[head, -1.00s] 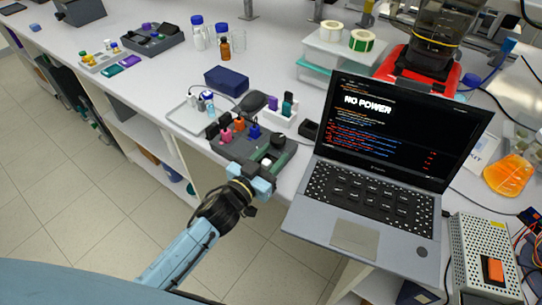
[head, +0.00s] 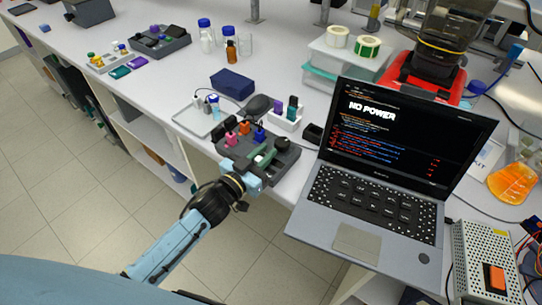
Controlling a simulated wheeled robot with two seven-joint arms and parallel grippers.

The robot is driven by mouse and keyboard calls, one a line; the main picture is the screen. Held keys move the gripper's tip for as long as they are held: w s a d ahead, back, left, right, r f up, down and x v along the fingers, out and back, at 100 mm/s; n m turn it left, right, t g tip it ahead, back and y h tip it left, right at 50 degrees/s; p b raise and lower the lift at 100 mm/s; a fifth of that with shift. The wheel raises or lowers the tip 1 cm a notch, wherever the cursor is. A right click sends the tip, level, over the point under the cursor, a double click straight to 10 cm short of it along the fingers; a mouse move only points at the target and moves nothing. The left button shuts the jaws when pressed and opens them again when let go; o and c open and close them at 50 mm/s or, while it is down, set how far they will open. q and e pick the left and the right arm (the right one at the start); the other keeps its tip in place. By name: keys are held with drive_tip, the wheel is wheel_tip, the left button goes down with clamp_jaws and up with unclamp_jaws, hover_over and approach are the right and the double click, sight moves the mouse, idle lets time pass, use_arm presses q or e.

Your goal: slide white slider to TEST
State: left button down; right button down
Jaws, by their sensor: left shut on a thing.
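The rig (head: 284,165) is a dark grey box at the front edge of the bench, with a green strip (head: 264,153) on top. Pink, orange and blue plugs stand at its left and back, and a black knob at its right. My left gripper (head: 255,169) reaches in from the lower left at the rig's near side. Its light blue fingers are shut on a small part there, apparently the white slider, which the fingers mostly hide. The TEST marking is too small to read. My right gripper is out of view.
An open laptop (head: 372,200) reading NO POWER stands close to the right of the rig. A white tray (head: 188,122) with small bottles, a dark blue box (head: 232,83) and a white rack (head: 287,122) stand behind it. Open floor lies at the front left.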

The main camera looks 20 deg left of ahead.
use_arm(q)
drive_tip(key=shift+w+a, duration=0.1)
drive_tip(key=shift+a, duration=0.1)
drive_tip(key=c, duration=1.3)
unclamp_jaws()
drive_tip(key=shift+a, duration=0.15)
drive_tip(key=v, duration=1.3)
drive_tip(key=shift+r, duration=0.1)
